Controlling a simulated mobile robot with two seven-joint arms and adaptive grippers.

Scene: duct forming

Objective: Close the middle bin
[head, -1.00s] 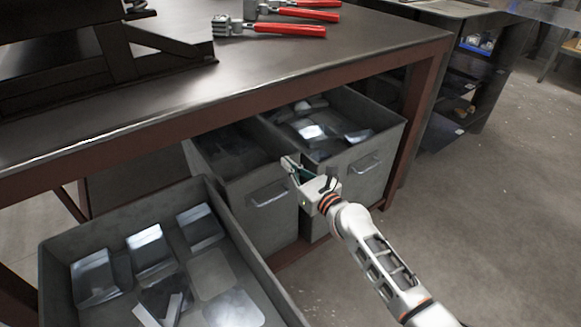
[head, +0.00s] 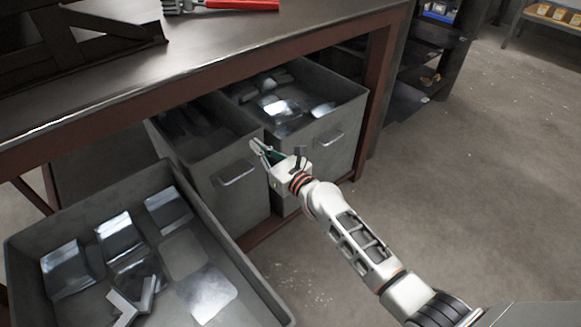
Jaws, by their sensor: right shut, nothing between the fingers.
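The middle bin (head: 225,205) is a grey metal drawer with a bar handle (head: 236,174) on its front. It stands partly pulled out from under the workbench, with dark pieces inside. My right gripper (head: 257,146) is shut and empty. In the picture it overlaps the right upper corner of the middle bin's front, to the right of the handle; I cannot tell whether it touches. The gripper and wrist hide part of the gap between the middle and right bins. My left gripper is not in view.
The right bin (head: 345,125) stands partly out beside the middle one and holds shiny metal pieces. The left bin (head: 235,255) is pulled far out at the lower left. The workbench (head: 215,55) overhangs them, with red-handled tools on top. Open floor (head: 460,150) lies right.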

